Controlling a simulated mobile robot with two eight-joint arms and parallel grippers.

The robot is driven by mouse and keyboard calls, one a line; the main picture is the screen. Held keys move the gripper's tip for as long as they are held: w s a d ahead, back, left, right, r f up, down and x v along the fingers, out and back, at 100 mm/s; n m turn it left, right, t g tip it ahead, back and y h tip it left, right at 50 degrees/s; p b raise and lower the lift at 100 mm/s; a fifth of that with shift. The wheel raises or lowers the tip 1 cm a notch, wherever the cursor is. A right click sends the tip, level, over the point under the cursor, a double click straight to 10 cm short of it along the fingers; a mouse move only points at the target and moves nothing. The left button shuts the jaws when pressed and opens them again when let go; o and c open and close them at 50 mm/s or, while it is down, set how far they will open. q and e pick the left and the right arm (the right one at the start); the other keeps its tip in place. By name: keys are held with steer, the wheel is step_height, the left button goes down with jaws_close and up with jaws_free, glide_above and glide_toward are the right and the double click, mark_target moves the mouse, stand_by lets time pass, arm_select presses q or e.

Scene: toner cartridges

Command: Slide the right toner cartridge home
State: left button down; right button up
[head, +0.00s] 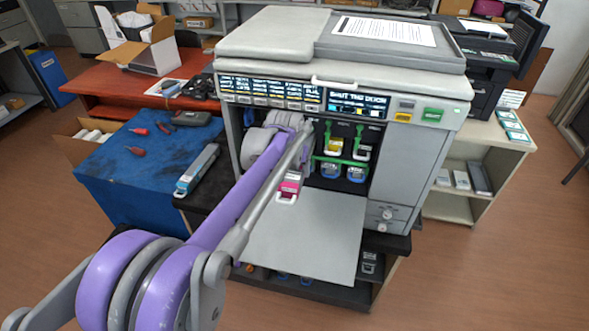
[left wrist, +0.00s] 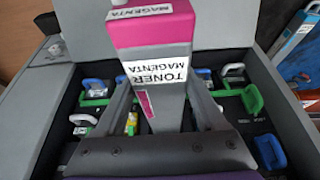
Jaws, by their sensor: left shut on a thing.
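The printer (head: 420,165) stands with its front door (head: 305,235) folded down and its toner bay open. A magenta toner cartridge (head: 290,186) shows its pink end and pale handle at the bay's front, below my left wrist. My left gripper (left wrist: 165,100) is shut on this cartridge, labelled TONER MAGENTA (left wrist: 155,40) in the left wrist view, one finger on each side. How deep the cartridge sits is hidden by my arm. To its right in the bay are a yellow-fronted unit (head: 333,147) with a green lever and blue handles (head: 330,171). My right gripper is out of view.
The bay's side walls and green levers (left wrist: 252,99) stand close around my left gripper. The floor at right (head: 500,270) is clear.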

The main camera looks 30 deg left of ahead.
mark_target(291, 178)
arm_select(q)
jaws_free()
steer(key=shift+s, duration=0.1)
steer(key=shift+s+d, duration=0.25)
steer(key=shift+s, duration=0.7)
steer(key=shift+s+d, duration=0.25)
steer(key=shift+s, duration=0.7)
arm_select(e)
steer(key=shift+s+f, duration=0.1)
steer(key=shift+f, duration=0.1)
arm_select(q)
steer(key=shift+r, duration=0.1)
steer(key=p+v, duration=0.1)
steer(key=v, duration=0.3)
steer(key=shift+s+p, duration=0.1)
steer(key=shift+p, duration=0.2)
steer(key=shift+s+p+v, duration=0.15)
steer(key=shift+p+v, duration=0.25)
steer(key=shift+v, duration=0.55)
steer(key=shift+s+p+v, duration=0.15)
steer(key=shift+p+v, duration=0.2)
steer(key=shift+v, duration=0.6)
steer(key=shift+d, duration=0.1)
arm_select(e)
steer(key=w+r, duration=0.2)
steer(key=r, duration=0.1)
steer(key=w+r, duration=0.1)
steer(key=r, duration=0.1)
